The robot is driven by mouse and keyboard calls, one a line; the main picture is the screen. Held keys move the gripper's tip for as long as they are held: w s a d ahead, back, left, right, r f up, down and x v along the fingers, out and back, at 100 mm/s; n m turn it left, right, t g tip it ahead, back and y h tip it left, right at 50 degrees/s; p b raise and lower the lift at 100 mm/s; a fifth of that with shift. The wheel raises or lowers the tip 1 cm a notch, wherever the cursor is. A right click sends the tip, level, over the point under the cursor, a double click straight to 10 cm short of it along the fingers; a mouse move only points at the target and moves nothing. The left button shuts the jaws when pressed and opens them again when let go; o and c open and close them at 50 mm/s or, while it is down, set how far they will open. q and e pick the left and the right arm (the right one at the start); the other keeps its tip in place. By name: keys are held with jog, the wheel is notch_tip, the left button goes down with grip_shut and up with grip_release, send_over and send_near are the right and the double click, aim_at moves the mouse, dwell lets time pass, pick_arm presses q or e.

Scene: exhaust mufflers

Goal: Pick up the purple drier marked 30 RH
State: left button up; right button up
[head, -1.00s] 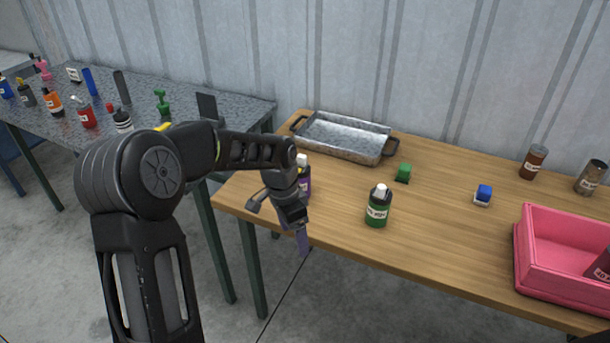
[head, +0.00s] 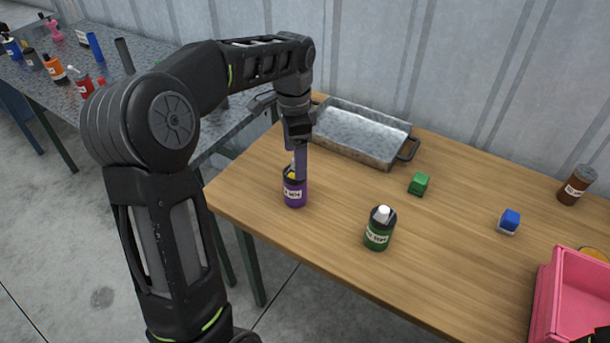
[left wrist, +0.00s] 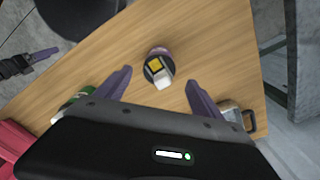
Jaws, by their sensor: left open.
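A purple bottle (head: 294,190) with a dark top and a white label stands upright near the left end of the wooden table; its label is too small to read surely. It also shows from above in the left wrist view (left wrist: 159,68), with a yellow and white top, between and beyond the fingertips. My left gripper (head: 299,170) points down just above and behind it; its purple fingers are spread in the left wrist view (left wrist: 158,80) and hold nothing. The head view shows one finger overlapping the bottle's top; contact cannot be told.
A green bottle (head: 379,230) with a white cap stands to the right on the wooden table (head: 450,250). A metal tray (head: 408,150), green block (head: 419,184), blue block (head: 509,221), brown bottle (head: 576,187) and pink bin (head: 562,290) are farther off.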

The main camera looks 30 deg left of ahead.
aim_at(295, 187)
pick_arm(q)
jog(key=shift+s, duration=0.1)
jog(key=shift+f, duration=1.3)
jog(key=shift+f+p, duration=0.45)
jog(key=shift+f, duration=0.1)
notch_tip(295, 187, down, 4)
jog(key=shift+f+p, duration=0.1)
jog(key=shift+p, duration=0.3)
